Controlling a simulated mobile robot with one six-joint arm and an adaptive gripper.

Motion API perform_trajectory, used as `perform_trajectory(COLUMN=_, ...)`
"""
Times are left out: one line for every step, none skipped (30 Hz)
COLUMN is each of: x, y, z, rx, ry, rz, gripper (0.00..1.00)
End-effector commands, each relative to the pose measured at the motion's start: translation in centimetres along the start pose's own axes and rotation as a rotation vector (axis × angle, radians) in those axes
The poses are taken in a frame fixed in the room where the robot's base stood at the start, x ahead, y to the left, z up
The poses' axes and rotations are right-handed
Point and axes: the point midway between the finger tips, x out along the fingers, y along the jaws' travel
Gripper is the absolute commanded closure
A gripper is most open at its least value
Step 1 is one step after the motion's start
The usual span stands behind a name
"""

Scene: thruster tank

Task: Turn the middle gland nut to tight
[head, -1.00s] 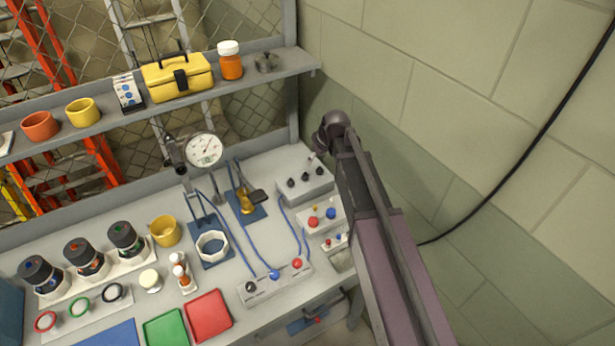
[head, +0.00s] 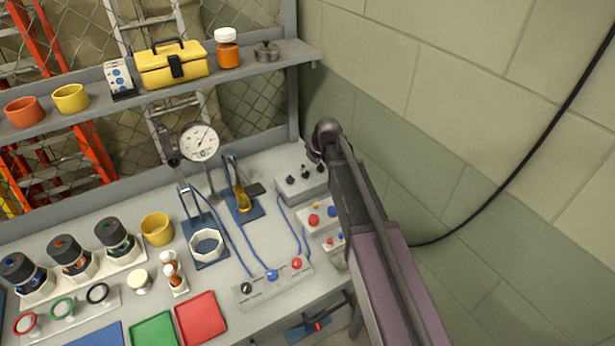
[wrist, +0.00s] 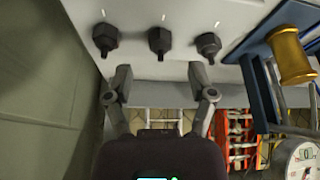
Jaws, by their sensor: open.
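Three dark gland nuts stand in a row on a grey box. In the wrist view the middle gland nut (wrist: 160,40) lies between the left one (wrist: 105,37) and the right one (wrist: 208,45). A short white mark sits on the box beyond each nut. My gripper (wrist: 160,74) is open and empty; its two fingers are on either side of the middle nut's line, short of it and apart from it. In the head view the nuts (head: 304,172) show small on the grey box (head: 313,187), with my arm close on the right; my gripper's fingers are not clear there.
A blue stand with a yellow spool (wrist: 290,55) is beside the nuts, and a dial gauge (head: 199,141) stands further left. A control box with red and blue knobs (head: 314,219) sits nearer. A block wall (head: 430,120) rises close on the right.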

Motion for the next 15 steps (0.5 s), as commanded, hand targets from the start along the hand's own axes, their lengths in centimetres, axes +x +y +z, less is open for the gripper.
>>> perform_trajectory(x=0.8, y=0.0, z=0.1, rx=0.000, ry=0.000, rz=0.000, gripper=0.29)
perform_trajectory(x=1.1, y=0.0, z=0.1, rx=0.000, ry=0.000, rz=0.000, gripper=0.29)
perform_trajectory(x=1.4, y=0.1, z=0.1, rx=0.000, ry=0.000, rz=0.000, gripper=0.29)
perform_trajectory(x=1.7, y=0.1, z=0.1, rx=0.000, ry=0.000, rz=0.000, gripper=0.29)
perform_trajectory(x=1.9, y=0.1, z=0.1, rx=0.000, ry=0.000, rz=0.000, gripper=0.29)
perform_trajectory(x=2.2, y=0.1, z=0.1, rx=0.000, ry=0.000, rz=0.000, gripper=0.29)
perform_trajectory(x=2.5, y=0.1, z=0.1, rx=0.000, ry=0.000, rz=0.000, gripper=0.29)
perform_trajectory(x=2.7, y=0.1, z=0.1, rx=0.000, ry=0.000, rz=0.000, gripper=0.29)
perform_trajectory(x=3.0, y=0.1, z=0.1, rx=0.000, ry=0.000, rz=0.000, gripper=0.29)
perform_trajectory(x=3.2, y=0.1, z=0.1, rx=0.000, ry=0.000, rz=0.000, gripper=0.29)
perform_trajectory(x=3.4, y=0.1, z=0.1, rx=0.000, ry=0.000, rz=0.000, gripper=0.29)
perform_trajectory(x=3.6, y=0.1, z=0.1, rx=0.000, ry=0.000, rz=0.000, gripper=0.29)
perform_trajectory(x=3.8, y=0.1, z=0.1, rx=0.000, ry=0.000, rz=0.000, gripper=0.29)
perform_trajectory(x=4.0, y=0.1, z=0.1, rx=0.000, ry=0.000, rz=0.000, gripper=0.29)
perform_trajectory(x=4.1, y=0.1, z=0.1, rx=0.000, ry=0.000, rz=0.000, gripper=0.29)
